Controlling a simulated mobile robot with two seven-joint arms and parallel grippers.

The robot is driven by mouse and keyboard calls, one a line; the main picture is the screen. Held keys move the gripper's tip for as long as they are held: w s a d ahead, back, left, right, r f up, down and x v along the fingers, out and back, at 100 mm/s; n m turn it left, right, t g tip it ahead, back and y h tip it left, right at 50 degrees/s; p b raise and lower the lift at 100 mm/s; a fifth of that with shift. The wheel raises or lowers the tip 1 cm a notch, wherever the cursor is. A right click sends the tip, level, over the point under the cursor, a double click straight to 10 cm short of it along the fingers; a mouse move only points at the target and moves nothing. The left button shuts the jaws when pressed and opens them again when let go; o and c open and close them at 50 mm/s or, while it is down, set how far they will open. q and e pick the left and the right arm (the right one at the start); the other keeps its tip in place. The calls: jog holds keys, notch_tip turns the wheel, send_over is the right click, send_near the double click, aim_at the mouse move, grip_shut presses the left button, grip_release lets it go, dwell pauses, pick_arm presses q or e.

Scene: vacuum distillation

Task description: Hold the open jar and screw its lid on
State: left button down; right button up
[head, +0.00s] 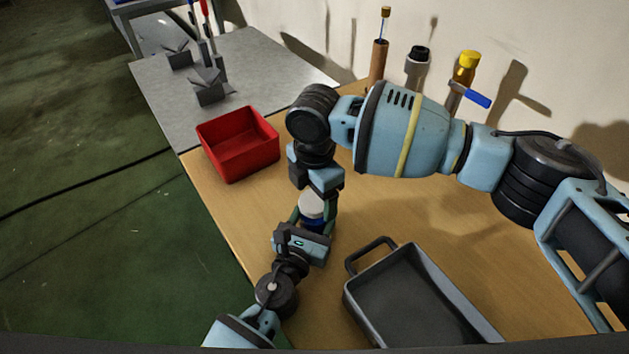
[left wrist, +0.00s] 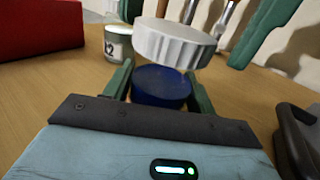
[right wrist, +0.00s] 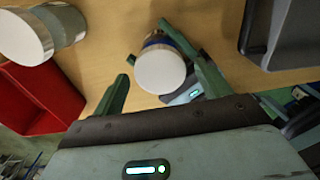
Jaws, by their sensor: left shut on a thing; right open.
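The jar is blue (head: 316,226), and my left gripper (head: 306,232) is shut around it. In the left wrist view the blue jar body (left wrist: 160,88) sits between the green fingers. The white ribbed lid (left wrist: 174,43) is over the jar's top, looking a little tilted. I cannot tell whether its threads are engaged. The lid also shows in the head view (head: 312,205) and from above as a white disc in the right wrist view (right wrist: 160,70). My right gripper (right wrist: 157,75) is open above, with its fingers apart on either side of the lid.
Another jar (left wrist: 118,43) with a dark-marked label stands behind. A red bin (head: 238,143) is at the table's left edge. A grey handled tray (head: 415,300) lies close on the right. Several tools, one yellow-topped (head: 467,64), stand by the wall.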

jog(key=shift+f, duration=0.35)
jog(key=shift+c, duration=0.2)
jog(key=c, duration=1)
jog(key=o, duration=1.2)
jog(key=shift+c, duration=0.2)
jog(key=shift+r, duration=0.1)
notch_tip(320, 180, up, 12)
pick_arm(q)
jog(key=shift+c, duration=2.1)
grip_release()
